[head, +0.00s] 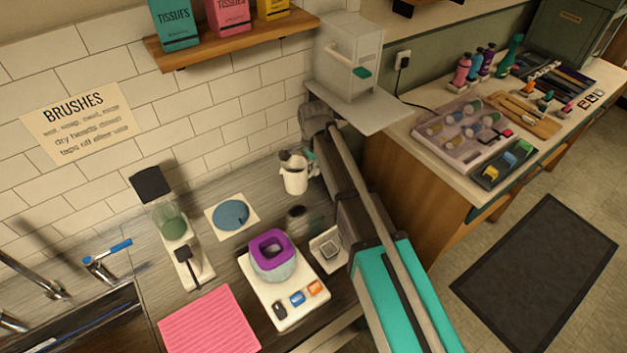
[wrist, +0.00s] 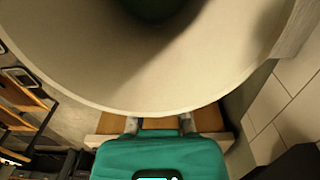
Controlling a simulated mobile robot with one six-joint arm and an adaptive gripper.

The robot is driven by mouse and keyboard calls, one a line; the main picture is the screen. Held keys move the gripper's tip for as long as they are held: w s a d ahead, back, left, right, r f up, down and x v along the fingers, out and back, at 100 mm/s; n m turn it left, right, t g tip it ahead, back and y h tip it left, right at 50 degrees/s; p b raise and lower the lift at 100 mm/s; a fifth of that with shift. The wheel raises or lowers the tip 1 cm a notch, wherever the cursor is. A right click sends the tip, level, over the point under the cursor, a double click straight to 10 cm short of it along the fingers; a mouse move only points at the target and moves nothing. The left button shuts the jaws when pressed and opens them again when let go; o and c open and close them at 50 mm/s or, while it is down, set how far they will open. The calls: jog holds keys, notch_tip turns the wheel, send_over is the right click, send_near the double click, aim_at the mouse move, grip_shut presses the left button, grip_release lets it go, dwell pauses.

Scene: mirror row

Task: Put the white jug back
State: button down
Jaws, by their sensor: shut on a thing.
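The white jug (head: 294,178) is near the tiled wall, upright or nearly so, at the end of my arm. My gripper (head: 311,160) is at its right side and shut on it. In the wrist view the pale rim and dark inside of the jug (wrist: 110,85) fill the upper part, and the fingers of my gripper (wrist: 159,124) meet its near side, their tips partly hidden. I cannot tell whether the jug touches the counter; a dark patch lies below it.
A white square with a blue disc (head: 232,215) lies left of the jug. A white scale (head: 291,306) holds a purple-rimmed tub (head: 285,264). A pink mat (head: 211,321) lies in front. A white dispenser (head: 348,60) stands behind my arm. A wooden shelf (head: 235,42) is above.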

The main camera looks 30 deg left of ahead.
jog(key=shift+w+a+f+b, duration=0.45)
jog(key=shift+w+f+b, duration=0.05)
jog(key=shift+f, duration=0.3)
jog(key=shift+w+a+f+b, duration=0.3)
jog(key=shift+w+f+b, duration=0.05)
jog(key=shift+f+b, duration=1.65)
jog(key=shift+f, duration=0.1)
jog(key=c, duration=0.7)
grip_release()
jog(key=shift+s+r, duration=0.1)
jog(key=shift+r, duration=0.1)
notch_tip(320, 180, up, 12)
jog(key=p, duration=1.2)
jog(key=shift+a, duration=0.1)
